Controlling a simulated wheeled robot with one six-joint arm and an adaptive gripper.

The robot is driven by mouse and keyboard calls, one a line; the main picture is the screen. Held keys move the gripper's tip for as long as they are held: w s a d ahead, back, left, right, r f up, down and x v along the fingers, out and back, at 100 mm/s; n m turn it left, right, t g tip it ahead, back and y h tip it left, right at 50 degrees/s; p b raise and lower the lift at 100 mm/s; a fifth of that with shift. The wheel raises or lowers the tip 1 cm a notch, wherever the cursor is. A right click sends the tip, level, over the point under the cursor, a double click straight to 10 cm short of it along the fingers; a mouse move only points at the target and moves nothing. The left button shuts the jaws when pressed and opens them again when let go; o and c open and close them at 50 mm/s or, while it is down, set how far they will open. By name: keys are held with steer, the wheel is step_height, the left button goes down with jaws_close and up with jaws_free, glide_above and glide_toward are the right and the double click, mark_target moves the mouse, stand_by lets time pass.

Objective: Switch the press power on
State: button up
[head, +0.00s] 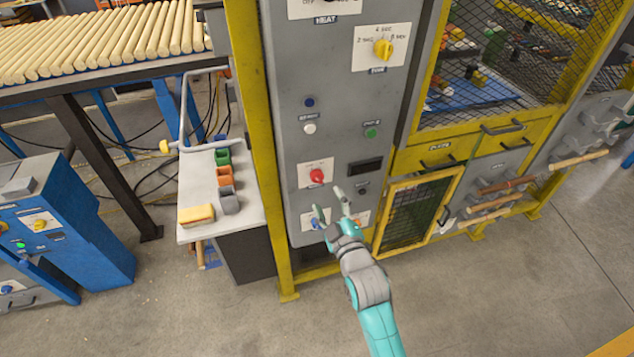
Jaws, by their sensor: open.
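The grey press control panel (335,130) stands upright in a yellow frame at the middle of the head view. It bears a red knob (317,176) on a white plate, and below it a white plate (307,221) with a blue control, partly hidden by my gripper. Another small orange-and-white plate (363,217) shows to the right of my gripper. I cannot read which control is the press power. My gripper (330,204) is open and empty, its fingers spread in front of the lower panel, below the red knob. I cannot tell whether it touches the panel.
A yellow-framed mesh door (411,219) is close at right. A side shelf (190,168) with small bins juts out left.

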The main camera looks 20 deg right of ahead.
mark_target(320, 182)
steer(key=w, duration=0.8)
steer(key=c, duration=1.1)
